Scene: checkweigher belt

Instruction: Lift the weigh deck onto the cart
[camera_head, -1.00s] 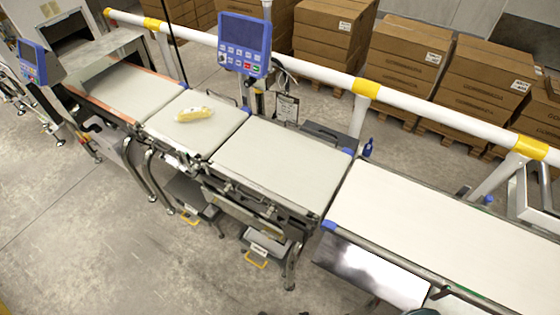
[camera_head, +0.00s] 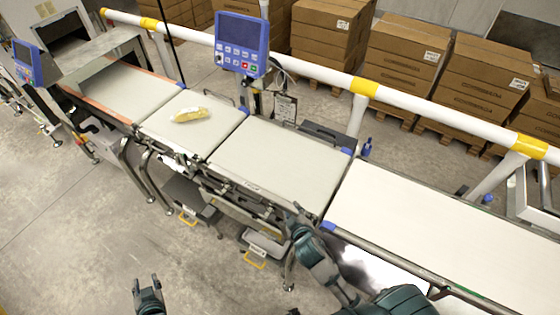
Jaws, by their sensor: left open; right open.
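Several belt sections stand in a line. One pale section (camera_head: 188,125) carries a yellow packet (camera_head: 188,114). To its right is another pale section (camera_head: 278,160) with blue corner pieces. I cannot tell for certain which is the weigh deck; both rest in the line. My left gripper (camera_head: 148,286) is open and empty, low at the bottom edge, over bare floor and apart from the line. My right gripper (camera_head: 297,214) is open at the front right corner of the second section; whether it touches is unclear. No cart can be clearly made out.
A blue control panel (camera_head: 242,43) stands behind the line. A long white belt (camera_head: 430,220) runs to the right. A white rail with yellow bands (camera_head: 310,70) crosses behind, before stacked cartons (camera_head: 405,60). The floor (camera_head: 80,235) at front left is clear.

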